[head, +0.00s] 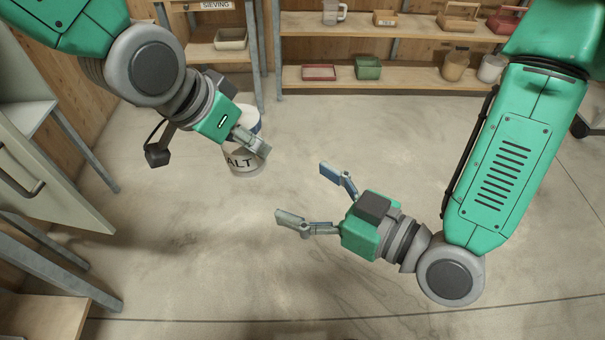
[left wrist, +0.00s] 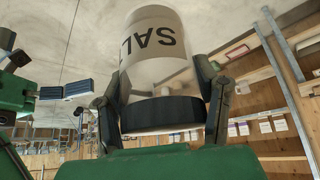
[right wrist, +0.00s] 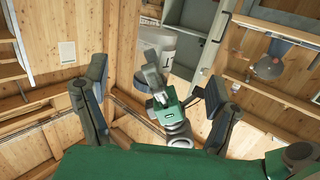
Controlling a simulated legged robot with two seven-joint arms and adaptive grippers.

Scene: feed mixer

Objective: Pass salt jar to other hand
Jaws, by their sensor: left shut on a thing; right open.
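The salt jar (head: 243,157) is a pale cylinder with dark lettering, held in the air. In the left wrist view the salt jar (left wrist: 155,62) has a dark band at the end nearest my palm. My left gripper (head: 258,142) is shut on it, with a finger on each side in the left wrist view (left wrist: 162,95). My right gripper (head: 305,192) is open and empty, to the right of and apart from the jar, its fingers pointing toward it. In the right wrist view the jar (right wrist: 158,40) shows beyond the open fingers (right wrist: 150,90), partly hidden by my left gripper.
Wooden shelves (head: 400,81) at the back hold a red tray (head: 319,72), a green bin (head: 368,68) and several other containers. A cabinet with a handle (head: 45,190) stands at the left. The concrete floor (head: 230,270) between is clear.

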